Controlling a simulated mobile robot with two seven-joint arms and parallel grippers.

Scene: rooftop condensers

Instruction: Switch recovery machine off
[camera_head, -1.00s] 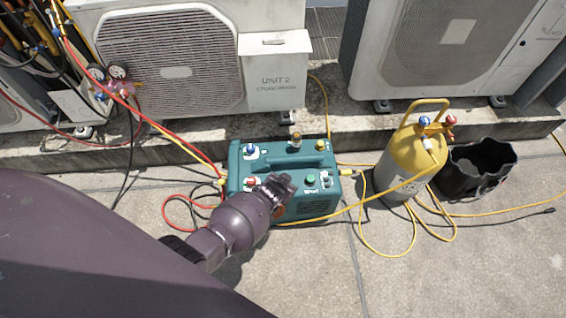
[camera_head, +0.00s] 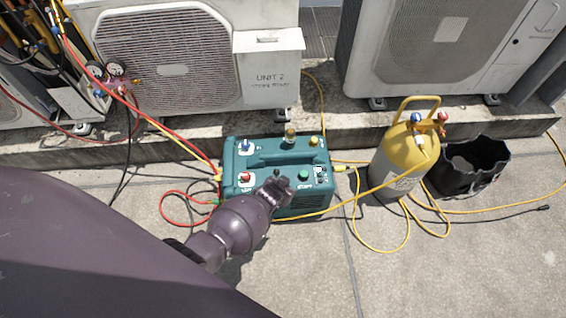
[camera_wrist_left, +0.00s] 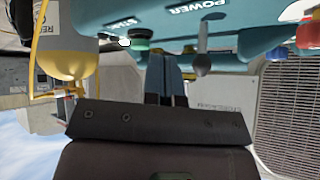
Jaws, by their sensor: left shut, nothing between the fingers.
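The teal recovery machine (camera_head: 262,160) stands on the concrete, its panel facing up and toward me. My left gripper (camera_head: 277,186) is over the front part of the panel, between a red knob (camera_head: 245,177) and a green button (camera_head: 303,175). The left wrist view shows the panel upside down. There a silver toggle lever (camera_wrist_left: 203,52) sits by the word POWER, and the green button (camera_wrist_left: 140,38) by START. The shut, empty left fingers (camera_wrist_left: 166,72) lie between lever and button in that picture; contact cannot be told. The gripper hides the lever in the head view. My right gripper is not in view.
A yellow cylinder (camera_head: 395,165) and a black bucket (camera_head: 468,168) stand right of the machine. Yellow hoses (camera_head: 360,225) loop on the ground, and red hoses (camera_head: 170,205) lie at left. Condenser units (camera_head: 265,92) stand behind on a concrete ledge. Gauges (camera_head: 105,70) hang at left.

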